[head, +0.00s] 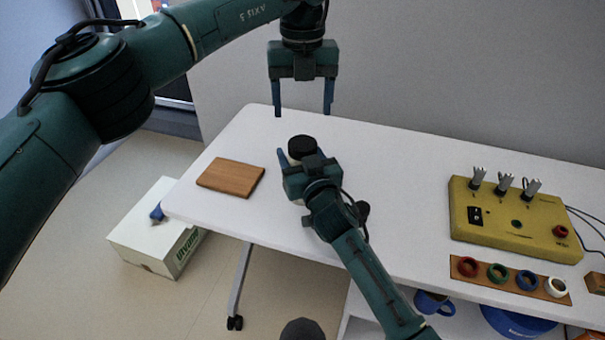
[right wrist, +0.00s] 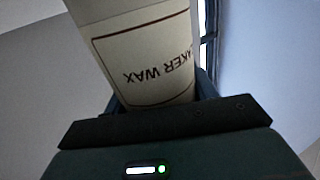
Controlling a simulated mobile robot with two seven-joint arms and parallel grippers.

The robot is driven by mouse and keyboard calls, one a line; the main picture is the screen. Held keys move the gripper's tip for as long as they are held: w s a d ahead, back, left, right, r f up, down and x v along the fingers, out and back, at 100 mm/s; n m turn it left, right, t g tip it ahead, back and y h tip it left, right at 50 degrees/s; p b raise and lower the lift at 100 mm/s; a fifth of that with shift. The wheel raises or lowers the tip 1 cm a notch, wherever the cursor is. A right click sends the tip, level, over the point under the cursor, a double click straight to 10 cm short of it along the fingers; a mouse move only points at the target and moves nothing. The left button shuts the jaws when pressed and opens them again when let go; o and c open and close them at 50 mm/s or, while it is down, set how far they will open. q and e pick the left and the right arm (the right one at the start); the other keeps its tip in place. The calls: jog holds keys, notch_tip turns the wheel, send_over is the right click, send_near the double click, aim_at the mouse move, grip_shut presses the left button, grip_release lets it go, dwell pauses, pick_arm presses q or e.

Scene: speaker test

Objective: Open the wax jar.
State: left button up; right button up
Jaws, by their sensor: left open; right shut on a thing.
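The wax jar has a black lid (head: 302,145) on top and shows in the head view near the table's back edge, left of the middle. In the right wrist view the cream jar (right wrist: 110,75) fills the space between the fingers, its label "...AKER WAX" upside down. My right gripper (head: 302,161) is shut around the jar's body and hides most of it in the head view. Whether the jar touches the table cannot be told. My left gripper (head: 303,109) is open and empty, fingers pointing down, above and behind the lid.
A brown wooden board (head: 230,177) lies on the white table (head: 400,160) to the left. A yellow test box (head: 515,222) with clamps stands at the right, a strip of coloured rings (head: 510,281) in front. A white carton (head: 150,235) sits on the floor. The table's middle is clear.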

aim_at(303, 143)
pick_arm(q)
jog(key=m, duration=0.4)
jog(key=shift+m, duration=0.4)
jog(key=m, duration=0.8)
jog(key=shift+m, duration=0.3)
jog(key=m, duration=0.6)
jog(key=shift+m, duration=0.3)
jog(key=m, duration=0.4)
jog(key=shift+m, duration=0.3)
jog(key=m, duration=1)
jog(key=shift+m, duration=0.4)
jog(key=m, duration=0.4)
jog(key=shift+m, duration=0.3)
jog(key=shift+f, duration=0.15)
notch_tip(303, 143, down, 8)
jog(key=shift+r, duration=0.15)
